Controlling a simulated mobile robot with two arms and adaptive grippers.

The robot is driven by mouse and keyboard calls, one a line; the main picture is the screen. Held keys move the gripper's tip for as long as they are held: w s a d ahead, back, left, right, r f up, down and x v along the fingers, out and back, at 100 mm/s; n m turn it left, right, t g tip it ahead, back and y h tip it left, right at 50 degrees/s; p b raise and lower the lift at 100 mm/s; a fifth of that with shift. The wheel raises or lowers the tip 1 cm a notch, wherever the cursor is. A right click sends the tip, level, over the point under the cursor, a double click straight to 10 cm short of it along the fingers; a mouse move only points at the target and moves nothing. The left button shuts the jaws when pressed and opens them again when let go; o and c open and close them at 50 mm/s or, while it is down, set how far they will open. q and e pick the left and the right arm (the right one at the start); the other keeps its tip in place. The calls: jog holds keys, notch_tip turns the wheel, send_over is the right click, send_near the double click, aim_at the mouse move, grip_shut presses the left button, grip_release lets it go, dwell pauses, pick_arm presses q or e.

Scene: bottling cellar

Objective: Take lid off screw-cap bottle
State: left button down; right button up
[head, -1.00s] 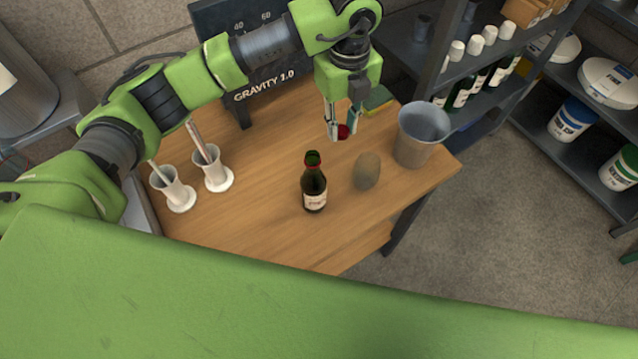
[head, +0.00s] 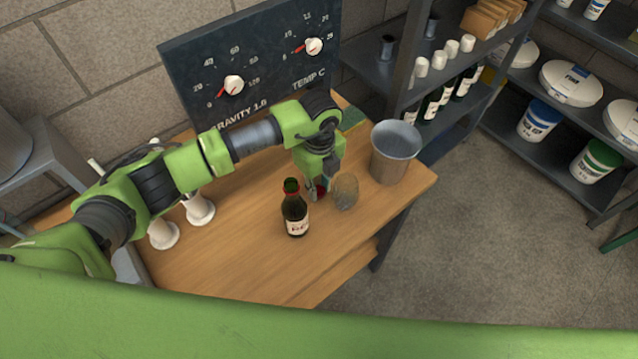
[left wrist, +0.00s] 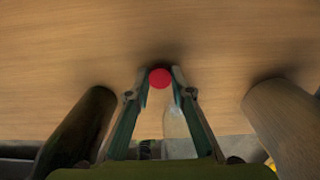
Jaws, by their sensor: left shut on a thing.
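The dark green bottle (head: 295,215) with a white label stands upright on the wooden table. Its mouth is bare above a red band at the neck. My left gripper (head: 319,191) is shut on the red lid (left wrist: 160,78), low over the table just right of the bottle in the head view. In the left wrist view the lid sits between the two fingertips; whether it touches the table I cannot tell. The bottle also shows there as a dark blurred shape (left wrist: 75,130) at the left. My right gripper is not in view.
White cylinder stands (head: 198,208) are at the table's left. A gauge board (head: 250,65) stands behind. The table's front (head: 245,265) is clear.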

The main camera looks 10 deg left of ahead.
aim_at(319, 190)
pick_arm(q)
jog(key=shift+f, duration=0.15)
jog(key=c, duration=1.8)
grip_release()
jog(key=shift+r, duration=0.35)
notch_tip(319, 190, up, 12)
jog(key=b, duration=0.3)
jog(key=shift+f, duration=0.15)
